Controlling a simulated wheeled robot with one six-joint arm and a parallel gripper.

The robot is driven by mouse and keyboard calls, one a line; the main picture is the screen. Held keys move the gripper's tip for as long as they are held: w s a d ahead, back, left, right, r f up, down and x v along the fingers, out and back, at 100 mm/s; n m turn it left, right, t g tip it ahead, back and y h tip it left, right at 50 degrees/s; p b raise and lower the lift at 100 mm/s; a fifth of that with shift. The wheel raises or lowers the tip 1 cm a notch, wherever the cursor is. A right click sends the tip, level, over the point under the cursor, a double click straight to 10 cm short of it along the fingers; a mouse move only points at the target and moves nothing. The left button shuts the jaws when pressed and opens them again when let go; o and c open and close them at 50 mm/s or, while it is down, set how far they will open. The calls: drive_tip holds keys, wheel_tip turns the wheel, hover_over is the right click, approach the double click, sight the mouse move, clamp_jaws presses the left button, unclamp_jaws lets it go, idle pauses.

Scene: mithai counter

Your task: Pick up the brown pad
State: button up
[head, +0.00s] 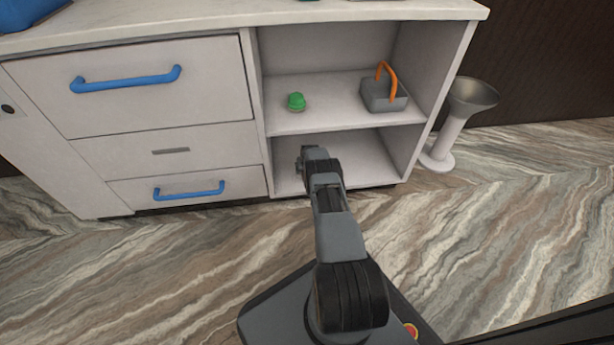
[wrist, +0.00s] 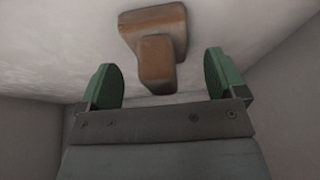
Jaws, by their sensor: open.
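The brown pad (wrist: 153,22) shows in the wrist view as a worn brown block with a narrower part (wrist: 157,65) jutting from it, against a pale surface. It lies ahead of my gripper (wrist: 160,60), whose two green fingers stand apart, one on each side of the narrower part. I see gaps between the fingers and the pad. In the head view my gripper (head: 303,158) reaches into the lower open compartment of the white cabinet. The pad is not visible there, hidden by my arm or the shelf.
The middle shelf (head: 335,112) above my gripper holds a green round object (head: 296,101) and a grey basket (head: 384,97) with an orange handle. Drawers with blue handles (head: 126,79) are at left. A grey pedestal bowl (head: 471,97) stands right of the cabinet. The floor in front is clear.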

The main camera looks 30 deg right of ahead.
drive_tip(key=shift+b+x, duration=0.55)
drive_tip(key=shift+x, duration=0.45)
drive_tip(key=shift+r, duration=0.1)
drive_tip(key=c, duration=1)
